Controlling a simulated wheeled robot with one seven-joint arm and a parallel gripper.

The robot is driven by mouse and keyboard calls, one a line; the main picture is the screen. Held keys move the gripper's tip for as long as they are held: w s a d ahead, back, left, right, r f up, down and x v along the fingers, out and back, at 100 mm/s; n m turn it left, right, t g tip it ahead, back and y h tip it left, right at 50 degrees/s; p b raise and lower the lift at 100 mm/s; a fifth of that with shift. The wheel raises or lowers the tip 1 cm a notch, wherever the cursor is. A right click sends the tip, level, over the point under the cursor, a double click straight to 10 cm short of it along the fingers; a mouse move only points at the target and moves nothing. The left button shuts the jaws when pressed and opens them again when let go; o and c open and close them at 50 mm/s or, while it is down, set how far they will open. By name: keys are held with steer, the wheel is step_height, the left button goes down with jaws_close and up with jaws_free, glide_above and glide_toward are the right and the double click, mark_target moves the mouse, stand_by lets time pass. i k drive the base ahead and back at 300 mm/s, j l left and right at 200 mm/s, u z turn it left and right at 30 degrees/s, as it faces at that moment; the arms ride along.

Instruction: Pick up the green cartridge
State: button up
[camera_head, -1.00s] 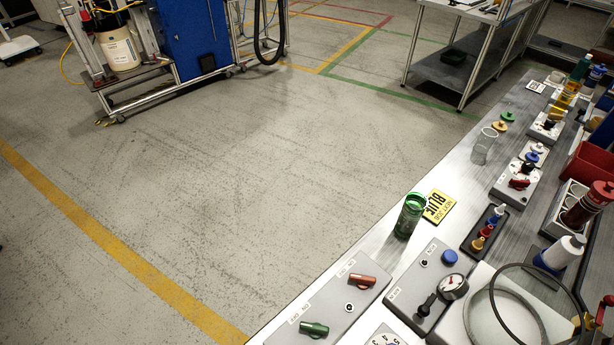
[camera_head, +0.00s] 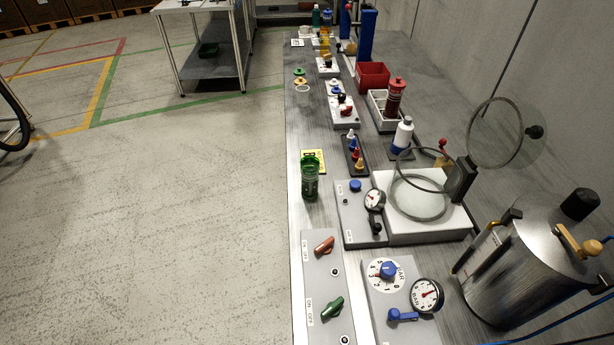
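A see-through green cylinder (camera_head: 310,180), which looks like the green cartridge, stands upright near the left edge of the long bench (camera_head: 298,215). It stands beside a yellow sign (camera_head: 321,156) with black print. Another small dark green item (camera_head: 316,16) stands at the far end of the bench, too small to make out. My gripper is not in view.
Behind the cylinder are a dark tray (camera_head: 354,155) of small coloured cones and a clear cup (camera_head: 303,96). A gauge panel (camera_head: 352,217), a switch panel (camera_head: 322,275) and a steel pot (camera_head: 525,262) stand nearer. The floor (camera_head: 150,220) to the left is clear.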

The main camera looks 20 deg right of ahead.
mark_target(310, 165)
steer(key=j+z, duration=0.15)
steer(key=z, duration=0.3)
steer(key=i+j+z, duration=0.15)
steer(key=j+z, duration=0.15)
steer(key=j, duration=0.5)
steer(key=j+z, duration=0.3)
steer(key=j, duration=0.5)
steer(key=j+z, duration=0.1)
steer(key=j, duration=2.15)
